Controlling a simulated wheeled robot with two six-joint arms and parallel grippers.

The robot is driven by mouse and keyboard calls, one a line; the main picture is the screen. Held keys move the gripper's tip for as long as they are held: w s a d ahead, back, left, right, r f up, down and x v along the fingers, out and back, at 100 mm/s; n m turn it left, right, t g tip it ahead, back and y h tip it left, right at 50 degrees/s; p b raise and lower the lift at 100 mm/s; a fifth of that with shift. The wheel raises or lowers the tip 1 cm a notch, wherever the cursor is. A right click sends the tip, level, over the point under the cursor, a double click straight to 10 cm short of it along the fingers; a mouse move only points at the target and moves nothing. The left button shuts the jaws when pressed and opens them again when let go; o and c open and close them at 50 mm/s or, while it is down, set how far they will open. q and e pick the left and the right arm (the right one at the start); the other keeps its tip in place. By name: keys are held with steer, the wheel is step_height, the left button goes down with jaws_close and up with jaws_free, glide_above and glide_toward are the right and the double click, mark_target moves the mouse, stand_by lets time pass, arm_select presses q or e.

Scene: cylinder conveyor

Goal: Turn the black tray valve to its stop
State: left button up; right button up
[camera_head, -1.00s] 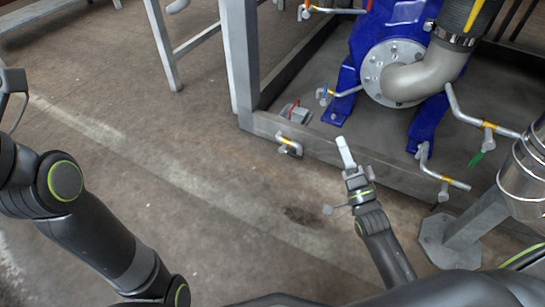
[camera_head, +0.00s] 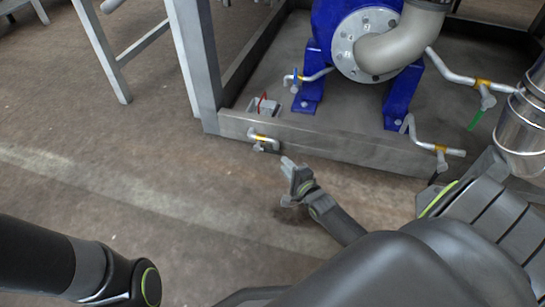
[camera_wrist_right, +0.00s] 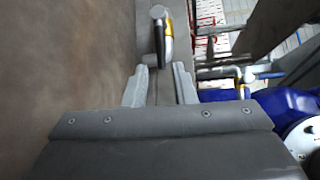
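The black tray valve (camera_head: 262,139) sits on a short pipe with a yellow band at the front wall of the metal tray (camera_head: 330,146). In the right wrist view, its dark lever (camera_wrist_right: 159,46) hangs from the pipe end, ahead of the fingers and roughly in line with the gap. My right gripper (camera_head: 289,164) is just to the right of and below the valve in the head view, apart from it. Its two fingers stand apart with nothing between them, as the right wrist view (camera_wrist_right: 159,76) shows. My left gripper is out of view; only part of my left arm shows.
A blue pump (camera_head: 360,45) stands in the tray. Other small valves are near: a blue-handled one (camera_head: 296,80), a green-handled one (camera_head: 482,95) and another (camera_head: 441,152) at the front right. A metal frame leg (camera_head: 193,60) rises at the tray's left corner. The floor in front is clear.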

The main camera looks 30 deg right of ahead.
mark_target(273, 150)
steer(key=w+b, duration=0.1)
steer(key=w, duration=0.1)
steer(key=w+f+b, duration=0.1)
steer(key=w, duration=0.2)
steer(key=w+b, duration=0.1)
steer(key=w, duration=0.1)
steer(key=shift+w+d+f+b, duration=0.15)
steer(key=shift+w+d+b, duration=0.15)
steer(key=shift+w+b, duration=0.1)
steer(key=shift+w, duration=0.55)
jaws_close()
